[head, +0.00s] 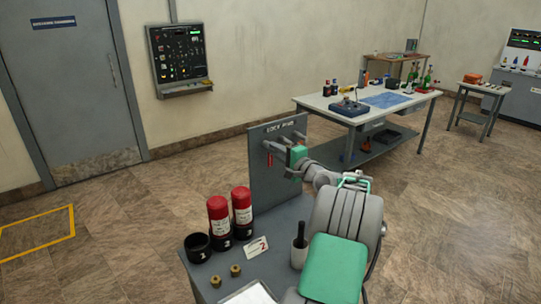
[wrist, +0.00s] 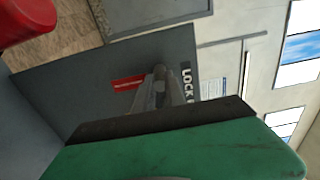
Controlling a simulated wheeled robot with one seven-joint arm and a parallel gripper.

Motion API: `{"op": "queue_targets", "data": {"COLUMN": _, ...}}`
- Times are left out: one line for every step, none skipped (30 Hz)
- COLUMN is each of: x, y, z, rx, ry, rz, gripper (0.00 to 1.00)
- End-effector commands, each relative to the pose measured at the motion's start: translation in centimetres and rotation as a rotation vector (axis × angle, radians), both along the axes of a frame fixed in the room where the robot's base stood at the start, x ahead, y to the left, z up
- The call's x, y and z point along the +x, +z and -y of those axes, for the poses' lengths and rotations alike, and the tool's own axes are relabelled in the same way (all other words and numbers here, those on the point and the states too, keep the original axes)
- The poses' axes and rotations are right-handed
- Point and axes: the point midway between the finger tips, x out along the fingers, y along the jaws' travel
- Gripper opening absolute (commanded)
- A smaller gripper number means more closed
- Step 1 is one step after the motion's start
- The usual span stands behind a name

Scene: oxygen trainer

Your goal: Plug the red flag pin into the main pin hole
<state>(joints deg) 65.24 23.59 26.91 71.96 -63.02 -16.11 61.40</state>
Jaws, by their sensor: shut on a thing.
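The red flag pin's flag (head: 268,160) hangs just below my gripper's fingertips (head: 271,146) at the grey upright panel (head: 262,190). In the wrist view my gripper (wrist: 160,78) is shut on the pin, and the red flag (wrist: 128,82) sticks out to the left of the fingers. The fingertips are close against the panel (wrist: 75,95), near its white LOCK lettering (wrist: 187,85). The pin's shaft is hidden by the fingers. The main pin hole is not visible, so I cannot tell whether the pin is in it.

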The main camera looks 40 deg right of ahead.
Motion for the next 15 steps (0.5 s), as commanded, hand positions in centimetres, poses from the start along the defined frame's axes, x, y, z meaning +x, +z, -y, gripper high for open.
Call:
{"op": "queue_targets", "data": {"x": -0.2, "y": 0.0, "z": 0.0, "rx": 0.000, "ry": 0.000, "rz": 0.000, "gripper": 0.00}}
{"op": "queue_targets", "data": {"x": -0.3, "y": 0.0, "z": 0.0, "rx": 0.000, "ry": -0.001, "rz": 0.000, "gripper": 0.00}}
{"op": "queue_targets", "data": {"x": -0.5, "y": 0.0, "z": 0.0, "rx": 0.000, "ry": -0.001, "rz": 0.000, "gripper": 0.00}}
{"op": "queue_targets", "data": {"x": -0.6, "y": 0.0, "z": 0.0, "rx": 0.000, "ry": -0.001, "rz": 0.000, "gripper": 0.00}}
{"op": "queue_targets", "data": {"x": -0.7, "y": 0.0, "z": 0.0, "rx": -0.001, "ry": -0.001, "rz": -0.001, "gripper": 0.00}}
{"op": "queue_targets", "data": {"x": -0.9, "y": 0.0, "z": -0.1, "rx": -0.001, "ry": -0.001, "rz": -0.001, "gripper": 0.00}}
{"op": "queue_targets", "data": {"x": -1.1, "y": 0.0, "z": -0.1, "rx": -0.001, "ry": -0.001, "rz": -0.001, "gripper": 0.00}}
{"op": "queue_targets", "data": {"x": -1.2, "y": 0.0, "z": -0.1, "rx": -0.001, "ry": -0.001, "rz": -0.001, "gripper": 0.00}}
{"op": "queue_targets", "data": {"x": -1.4, "y": 0.0, "z": -0.1, "rx": 0.000, "ry": -0.001, "rz": 0.000, "gripper": 0.00}}
{"op": "queue_targets", "data": {"x": -1.6, "y": 0.0, "z": -0.1, "rx": 0.000, "ry": -0.001, "rz": 0.000, "gripper": 0.00}}
{"op": "queue_targets", "data": {"x": -1.7, "y": 0.0, "z": -0.1, "rx": 0.000, "ry": -0.001, "rz": 0.000, "gripper": 0.00}}
{"op": "queue_targets", "data": {"x": -1.9, "y": 0.0, "z": -0.2, "rx": 0.000, "ry": -0.001, "rz": 0.000, "gripper": 0.00}}
{"op": "queue_targets", "data": {"x": -2.0, "y": 0.0, "z": -0.2, "rx": 0.000, "ry": -0.001, "rz": 0.000, "gripper": 0.00}}
{"op": "queue_targets", "data": {"x": -2.2, "y": 0.0, "z": -0.2, "rx": 0.000, "ry": -0.001, "rz": 0.000, "gripper": 0.00}}
{"op": "queue_targets", "data": {"x": -2.3, "y": 0.0, "z": -0.2, "rx": 0.001, "ry": -0.001, "rz": 0.000, "gripper": 0.00}}
